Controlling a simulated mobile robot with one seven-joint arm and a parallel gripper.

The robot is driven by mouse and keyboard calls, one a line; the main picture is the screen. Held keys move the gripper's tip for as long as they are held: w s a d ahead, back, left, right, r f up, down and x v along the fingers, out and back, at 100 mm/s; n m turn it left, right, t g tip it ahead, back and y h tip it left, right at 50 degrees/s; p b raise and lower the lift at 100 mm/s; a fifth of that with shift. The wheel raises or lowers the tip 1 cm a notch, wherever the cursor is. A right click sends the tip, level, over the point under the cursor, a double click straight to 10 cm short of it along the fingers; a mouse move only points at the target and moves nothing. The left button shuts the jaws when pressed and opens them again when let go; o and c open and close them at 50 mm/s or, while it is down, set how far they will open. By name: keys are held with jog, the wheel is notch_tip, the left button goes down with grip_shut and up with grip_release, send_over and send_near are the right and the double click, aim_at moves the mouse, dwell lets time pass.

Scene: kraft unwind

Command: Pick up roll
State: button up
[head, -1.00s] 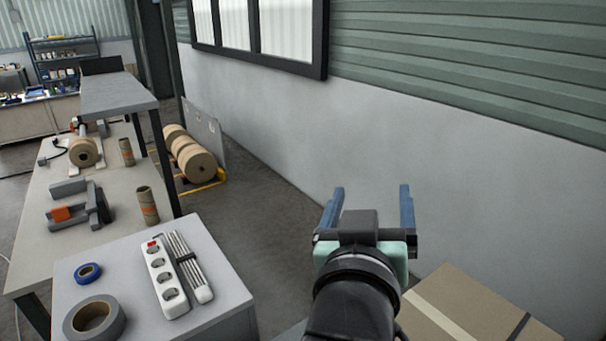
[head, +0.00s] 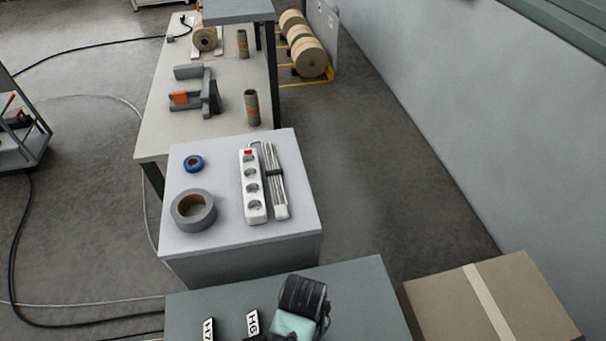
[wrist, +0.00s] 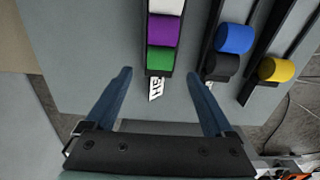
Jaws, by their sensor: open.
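Several small coloured rolls lie in dark channels in the wrist view. One channel holds a green roll (wrist: 160,60), a purple roll (wrist: 164,28) and a white roll (wrist: 166,5), with an H6 label (wrist: 156,87) at its near end. The neighbouring channel holds a blue roll (wrist: 235,38) and a black roll (wrist: 221,67). A yellow roll (wrist: 276,69) lies in a third. My gripper (wrist: 160,73) is open and empty, its blue fingers either side of the H6 channel's end in the picture. In the head view its fingers are hidden. Which roll is meant is unclear.
The grey-green table (head: 360,290) bears the H6 and H7 labels. Beyond it, a cabinet (head: 240,262) holds grey tape (head: 180,222), blue tape (head: 186,165) and a power strip (head: 250,205). A cardboard box (head: 450,305) stands right. Brown rolls (head: 309,59) lie on a far pallet.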

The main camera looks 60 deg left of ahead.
jog(key=shift+a+f+p, duration=0.1)
jog(key=shift+f+p, duration=0.55)
jog(key=shift+f, duration=2.2)
jog(key=shift+c, duration=0.3)
grip_shut()
jog(key=shift+r, duration=0.1)
